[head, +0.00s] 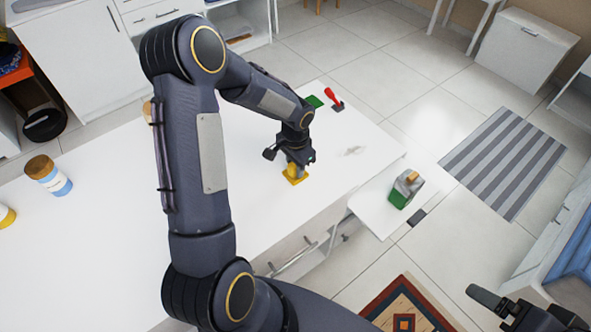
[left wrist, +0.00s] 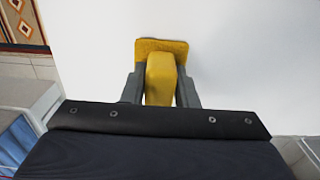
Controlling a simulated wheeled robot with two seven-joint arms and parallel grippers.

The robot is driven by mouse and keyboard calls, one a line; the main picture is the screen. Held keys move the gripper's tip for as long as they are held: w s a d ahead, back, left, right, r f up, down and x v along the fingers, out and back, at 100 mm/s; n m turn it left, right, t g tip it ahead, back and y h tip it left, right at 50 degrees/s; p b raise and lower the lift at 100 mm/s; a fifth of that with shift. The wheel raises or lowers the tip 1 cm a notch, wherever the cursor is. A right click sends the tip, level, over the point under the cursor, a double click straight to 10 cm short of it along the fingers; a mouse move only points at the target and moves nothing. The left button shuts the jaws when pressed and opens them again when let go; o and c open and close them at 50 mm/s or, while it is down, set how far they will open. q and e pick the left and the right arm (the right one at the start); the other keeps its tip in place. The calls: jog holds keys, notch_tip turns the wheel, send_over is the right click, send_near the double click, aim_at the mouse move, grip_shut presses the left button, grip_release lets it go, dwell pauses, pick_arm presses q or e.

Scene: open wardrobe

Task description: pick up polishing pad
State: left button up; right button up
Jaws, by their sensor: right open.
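The polishing pad (head: 295,178) is yellow, with a flat base and an upright handle. It is at the white table top below my left gripper (head: 291,161). In the left wrist view the pad's handle (left wrist: 160,78) sits between the two dark fingers of the left gripper (left wrist: 161,92), which press against both sides. The flat yellow base (left wrist: 161,45) shows beyond the fingertips. Whether the base touches the table cannot be told. My right gripper (head: 530,307) is at the lower right corner of the head view, open and empty, away from the table.
A green pad (head: 315,101) and a red-handled tool (head: 333,97) lie at the far edge. A jar with a brown lid (head: 48,175) stands at left. A green box-like item (head: 406,190) sits on a lower white surface at right. The table's left part is mostly clear.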

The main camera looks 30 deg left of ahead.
pick_arm(q)
jog(key=c, duration=0.4)
jog(key=shift+c, duration=0.2)
jog(key=shift+r, duration=0.5)
jog(key=r, duration=0.3)
jog(key=shift+d+b, duration=0.25)
jog(key=shift+b, duration=0.15)
jog(key=s+d+r+b, duration=0.1)
jog(key=s+d+r, duration=0.2)
jog(key=d, duration=0.3)
jog(key=s+d+r, duration=0.3)
jog(key=d+r, duration=0.2)
jog(key=r, duration=0.1)
jog(key=shift+s+d+b, duration=0.35)
jog(key=shift+d+b, duration=0.05)
